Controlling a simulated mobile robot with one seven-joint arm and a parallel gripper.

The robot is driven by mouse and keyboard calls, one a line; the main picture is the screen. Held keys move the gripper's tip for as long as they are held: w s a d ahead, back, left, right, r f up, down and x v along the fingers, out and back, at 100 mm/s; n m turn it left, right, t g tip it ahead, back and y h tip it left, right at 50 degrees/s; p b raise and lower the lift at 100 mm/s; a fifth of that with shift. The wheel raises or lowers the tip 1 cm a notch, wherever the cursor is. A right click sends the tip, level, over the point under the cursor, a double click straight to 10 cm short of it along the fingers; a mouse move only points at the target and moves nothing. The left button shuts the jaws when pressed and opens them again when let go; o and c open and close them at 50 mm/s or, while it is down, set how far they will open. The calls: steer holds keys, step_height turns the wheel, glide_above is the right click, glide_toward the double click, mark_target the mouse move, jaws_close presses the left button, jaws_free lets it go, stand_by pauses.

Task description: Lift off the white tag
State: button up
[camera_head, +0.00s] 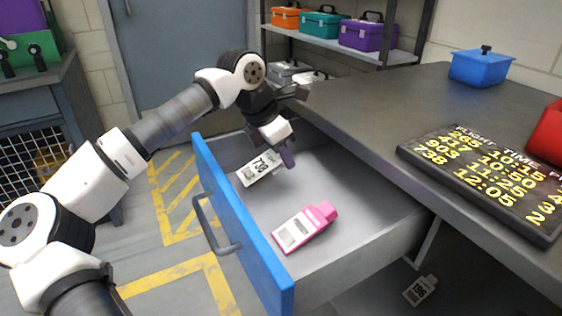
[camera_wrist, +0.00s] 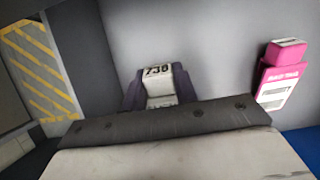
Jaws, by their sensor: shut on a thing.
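A white tag (camera_head: 257,169) marked 738 is at the far end of the open drawer (camera_head: 345,172), just below my gripper (camera_head: 278,152). In the wrist view the tag's numbered end (camera_wrist: 158,71) shows between the two dark purple fingers of my gripper (camera_wrist: 159,90), which is shut on it. The tag looks at or close to the drawer floor; a clear gap under it cannot be made out. Part of the tag is hidden by the fingers.
A pink tag (camera_head: 305,227) lies nearer in the drawer, apart from my gripper. The blue drawer front (camera_head: 245,225) and the grey counter (camera_head: 370,110) flank it. A flight board (camera_head: 490,165) lies on the counter.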

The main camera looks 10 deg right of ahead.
step_height(320, 180, up, 17)
steer(key=p, duration=0.4)
steer(key=shift+f, duration=0.1)
step_height(320, 180, up, 6)
steer(key=p, duration=0.7)
steer(key=shift+r, duration=0.25)
